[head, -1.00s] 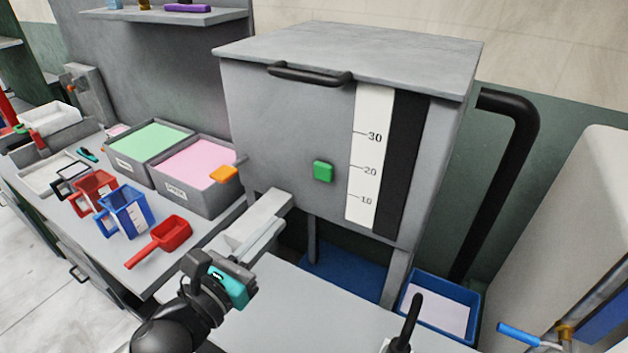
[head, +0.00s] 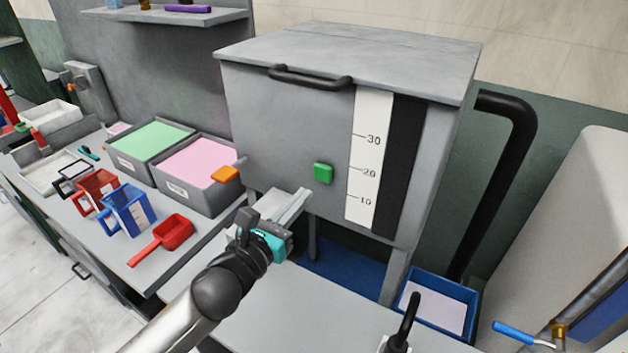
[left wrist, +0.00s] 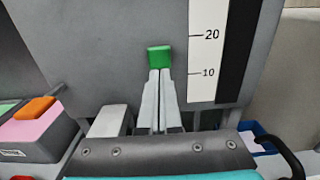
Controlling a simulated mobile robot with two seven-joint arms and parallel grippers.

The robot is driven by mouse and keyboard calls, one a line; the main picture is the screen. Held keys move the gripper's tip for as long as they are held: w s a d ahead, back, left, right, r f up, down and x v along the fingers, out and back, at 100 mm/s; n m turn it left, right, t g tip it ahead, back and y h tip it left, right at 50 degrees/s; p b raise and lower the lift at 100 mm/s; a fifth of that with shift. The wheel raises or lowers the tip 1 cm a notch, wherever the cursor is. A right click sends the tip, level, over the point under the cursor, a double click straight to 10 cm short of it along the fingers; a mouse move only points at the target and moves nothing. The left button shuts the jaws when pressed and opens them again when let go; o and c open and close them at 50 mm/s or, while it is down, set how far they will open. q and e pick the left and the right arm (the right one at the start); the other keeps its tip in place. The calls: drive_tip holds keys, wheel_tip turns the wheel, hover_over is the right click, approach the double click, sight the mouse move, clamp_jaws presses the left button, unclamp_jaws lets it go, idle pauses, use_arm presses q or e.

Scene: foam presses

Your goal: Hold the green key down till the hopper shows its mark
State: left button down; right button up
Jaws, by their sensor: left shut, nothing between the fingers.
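The green key (head: 323,173) sits on the front of the grey hopper (head: 285,130), left of its white scale (head: 369,160) marked 10, 20 and 30. A plain black strip (head: 405,165) runs beside the scale. My left gripper (head: 304,194) is shut and empty, its tips below and left of the key in the head view. In the left wrist view the fingers (left wrist: 160,72) point up at the green key (left wrist: 159,57), their tips at its lower edge. I cannot tell whether they touch it. My right gripper is out of view.
An orange block (head: 225,174) juts out at the hopper's left. Grey bins with green (head: 150,142) and pink (head: 198,162) contents and a red scoop (head: 172,231) stand left. A blue tray (head: 437,303) and a black handle (head: 413,315) are at lower right.

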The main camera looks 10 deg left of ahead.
sight(322, 175)
use_arm(q)
drive_tip(key=shift+p+x, duration=0.3)
drive_tip(key=shift+x, duration=2.4)
